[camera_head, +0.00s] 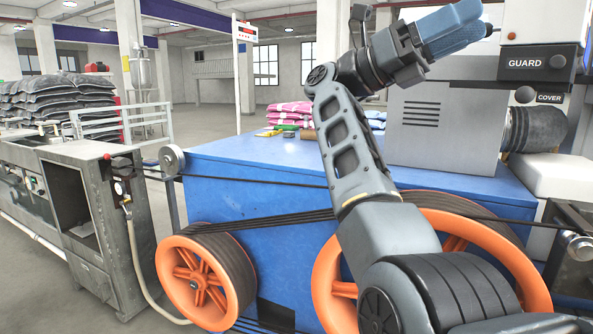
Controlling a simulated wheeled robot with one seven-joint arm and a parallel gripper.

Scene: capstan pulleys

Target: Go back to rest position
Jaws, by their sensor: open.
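My gripper (470,25) is at the upper right, at the end of my raised grey arm. Its blue fingers point right and slightly up, close to the white GUARD housing. The fingers are seen from the side, and I see nothing held between them. Two orange capstan pulleys stand in front of the blue machine body: a smaller pulley (197,284) at the left and a larger pulley (333,285) at the right, partly hidden behind my arm. Dark strands (268,222) run across the pulleys.
The blue machine body (225,180) carries a grey motor box (445,130). The GUARD label (538,63) and COVER label (549,98) are on the right. A steel cabinet (100,215) stands at the left. Pink bags (290,113) and grey sacks (68,100) lie behind.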

